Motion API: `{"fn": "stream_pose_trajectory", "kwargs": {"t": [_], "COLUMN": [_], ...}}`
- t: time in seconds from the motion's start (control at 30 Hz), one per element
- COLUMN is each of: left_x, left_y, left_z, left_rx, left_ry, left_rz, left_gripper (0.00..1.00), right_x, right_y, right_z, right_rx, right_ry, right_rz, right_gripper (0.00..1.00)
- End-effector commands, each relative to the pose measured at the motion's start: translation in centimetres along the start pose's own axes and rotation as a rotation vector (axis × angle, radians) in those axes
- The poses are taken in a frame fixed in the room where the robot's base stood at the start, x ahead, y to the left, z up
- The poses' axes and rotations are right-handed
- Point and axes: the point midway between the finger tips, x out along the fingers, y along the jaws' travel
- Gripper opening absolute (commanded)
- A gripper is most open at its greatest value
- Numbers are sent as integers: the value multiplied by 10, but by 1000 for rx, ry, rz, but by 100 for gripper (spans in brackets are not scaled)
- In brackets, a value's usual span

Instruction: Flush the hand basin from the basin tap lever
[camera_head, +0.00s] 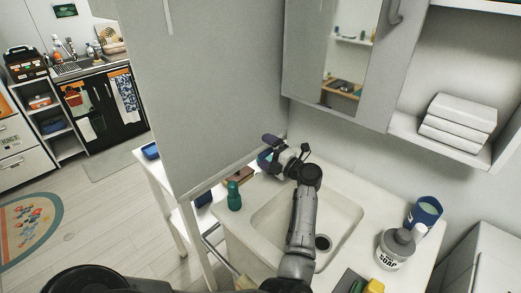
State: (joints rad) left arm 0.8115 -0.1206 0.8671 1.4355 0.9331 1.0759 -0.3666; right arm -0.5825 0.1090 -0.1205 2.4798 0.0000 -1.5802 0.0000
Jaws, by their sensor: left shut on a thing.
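The white hand basin (347,222) is set in a pale counter, with a dark round drain showing in its floor. My left arm reaches across the basin to its back left corner. My left gripper (270,153) is there, shut on what appears to be the basin tap lever. The hand covers that spot, so the tap and lever cannot be made out clearly. No running water shows in the visible part of the basin. My right gripper is not in view.
A green bottle (234,196) stands at the basin's left edge. A grey soap bottle (396,250) and a blue cup (425,213) stand on the right. A mirrored cabinet (345,60) hangs above the basin. A partition panel (205,90) rises on the left.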

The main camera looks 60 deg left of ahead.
Motion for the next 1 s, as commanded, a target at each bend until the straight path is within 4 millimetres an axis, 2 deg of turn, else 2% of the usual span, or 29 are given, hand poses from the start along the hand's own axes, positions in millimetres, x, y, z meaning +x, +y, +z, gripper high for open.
{"fn": "stream_pose_trajectory", "kwargs": {"t": [0.03,0.07,0.1,0.13,0.4,0.6,0.8,0.87,1.0], "left_x": [-34,-37,-41,-44,-58,-60,-60,-59,-58], "left_y": [74,77,80,82,86,85,84,83,68], "left_z": [9,9,9,9,8,9,9,8,2], "left_rx": [-77,-77,-76,-77,-71,-71,-69,-58,16], "left_ry": [-46,-47,-47,-47,-47,-47,-47,-49,-59], "left_rz": [101,102,102,101,98,97,97,101,129], "left_gripper": [81,80,57,50,50,50,50,50,50], "right_x": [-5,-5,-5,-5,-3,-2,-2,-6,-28], "right_y": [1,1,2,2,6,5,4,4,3], "right_z": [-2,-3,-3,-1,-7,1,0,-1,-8], "right_rx": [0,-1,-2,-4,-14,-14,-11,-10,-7], "right_ry": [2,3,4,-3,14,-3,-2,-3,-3], "right_rz": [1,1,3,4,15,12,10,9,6], "right_gripper": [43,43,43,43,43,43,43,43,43]}}
